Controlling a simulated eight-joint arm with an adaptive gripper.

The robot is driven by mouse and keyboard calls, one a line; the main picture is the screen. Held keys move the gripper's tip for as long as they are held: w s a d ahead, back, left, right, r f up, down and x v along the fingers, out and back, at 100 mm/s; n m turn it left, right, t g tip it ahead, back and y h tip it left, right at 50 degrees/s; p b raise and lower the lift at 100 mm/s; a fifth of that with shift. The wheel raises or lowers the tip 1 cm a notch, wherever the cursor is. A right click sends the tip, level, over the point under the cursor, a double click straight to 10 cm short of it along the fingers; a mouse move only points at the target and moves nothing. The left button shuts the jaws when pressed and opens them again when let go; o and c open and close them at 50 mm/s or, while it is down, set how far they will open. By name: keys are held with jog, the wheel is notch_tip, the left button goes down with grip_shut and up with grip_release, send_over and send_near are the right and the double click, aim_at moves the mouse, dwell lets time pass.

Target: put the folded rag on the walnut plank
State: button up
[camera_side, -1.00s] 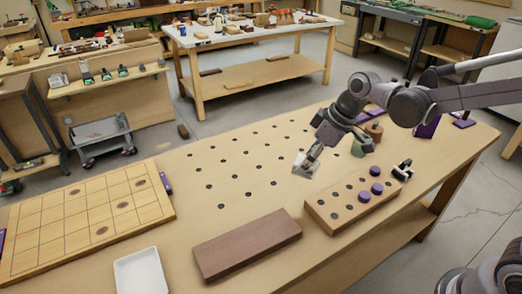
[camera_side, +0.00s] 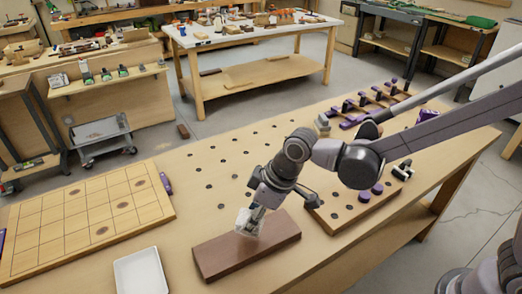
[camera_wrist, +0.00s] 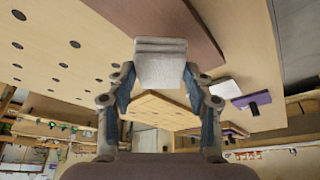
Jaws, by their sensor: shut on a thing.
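The folded rag (camera_wrist: 160,65) is a pale grey, layered block. It is held between the two fingers of my gripper (camera_wrist: 160,85) in the wrist view. In the side view my gripper (camera_side: 250,221) is shut on the rag (camera_side: 246,222) over the left-middle part of the walnut plank (camera_side: 222,261). The plank is a dark brown flat board lying on the bench, and part of it is hidden by my gripper. The plank also shows in the wrist view (camera_wrist: 165,18), beside and behind the rag. I cannot tell whether the rag touches the plank.
A white tray (camera_side: 140,272) lies left of the plank. A gridded board (camera_side: 80,220) is at the far left. A block with dark holes and purple pegs (camera_side: 345,207) is right of the plank. Purple clamps (camera_side: 365,105) stand at the back right. The pegboard holes area of the bench is clear.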

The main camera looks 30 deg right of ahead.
jog(key=shift+a+f, duration=0.35)
jog(key=shift+a, duration=0.1)
jog(key=shift+f, duration=1.9)
jog(key=shift+f, duration=0.15)
jog(key=o, duration=1)
jog(key=shift+c, duration=0.2)
jog(key=v, duration=1.2)
jog(key=s+d+r+m+t+h, duration=0.1)
jog(key=s+d+m+t, duration=0.1)
jog(key=d, duration=0.9)
jog(key=s+d+r+m+t+h, duration=0.1)
jog(key=s+d+m, duration=0.4)
jog(key=d, duration=0.7)
jog(key=shift+d+r+m+t+h, duration=0.2)
jog(key=shift+m+t+h, duration=0.35)
jog(key=shift+m, duration=0.45)
